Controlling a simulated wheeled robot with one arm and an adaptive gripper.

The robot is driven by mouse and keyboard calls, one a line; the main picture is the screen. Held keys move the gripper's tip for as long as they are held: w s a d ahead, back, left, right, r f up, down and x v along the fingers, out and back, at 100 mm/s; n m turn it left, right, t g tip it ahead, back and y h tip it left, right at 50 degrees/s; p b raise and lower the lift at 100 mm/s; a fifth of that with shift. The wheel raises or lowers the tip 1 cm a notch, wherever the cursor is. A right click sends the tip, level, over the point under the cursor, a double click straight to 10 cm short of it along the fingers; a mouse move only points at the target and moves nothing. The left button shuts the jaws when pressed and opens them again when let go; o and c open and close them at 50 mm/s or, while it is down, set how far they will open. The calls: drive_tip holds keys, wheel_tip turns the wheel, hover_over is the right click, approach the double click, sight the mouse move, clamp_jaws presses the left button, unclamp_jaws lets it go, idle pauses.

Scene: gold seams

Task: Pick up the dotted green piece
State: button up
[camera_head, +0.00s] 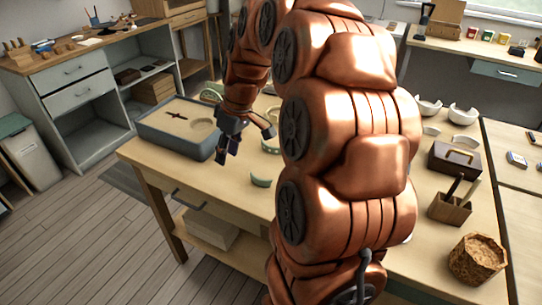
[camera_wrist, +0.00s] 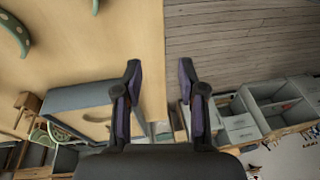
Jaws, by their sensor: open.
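A curved green piece with pale dots (camera_wrist: 15,35) lies on the table at the upper left of the wrist view. In the head view a green piece, probably the same one, shows partly behind my arm (camera_head: 270,147); its dots are too small to tell there. Another curved green piece (camera_head: 260,180) lies near the table's front edge and is cut off at the top of the wrist view (camera_wrist: 95,7). My gripper (camera_head: 245,146) is open and empty above the table, between the tray and these pieces. In the wrist view its fingers (camera_wrist: 160,85) are apart over the table edge.
A blue-grey sand tray (camera_head: 162,143) stands left of my gripper. A green rounded thing (camera_head: 211,95) lies behind it. White bowl pieces (camera_head: 463,113), a dark toolbox (camera_head: 453,160), a wooden tool holder (camera_head: 448,208) and a brown pot (camera_head: 477,258) stand at the right.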

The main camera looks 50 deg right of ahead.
drive_tip(key=w+d+f+t+b, duration=0.1)
drive_tip(key=w+d+f+b, duration=0.15)
drive_tip(key=d, duration=0.65)
drive_tip(key=t+h, duration=0.1)
approach(272, 148)
drive_tip(key=w+f, duration=0.2)
drive_tip(key=shift+s+x, duration=0.1)
drive_tip(key=shift+x, duration=1.65)
drive_tip(key=shift+s+x, duration=0.15)
drive_tip(key=shift+x, duration=1.6)
drive_tip(key=shift+c, duration=0.3)
clamp_jaws()
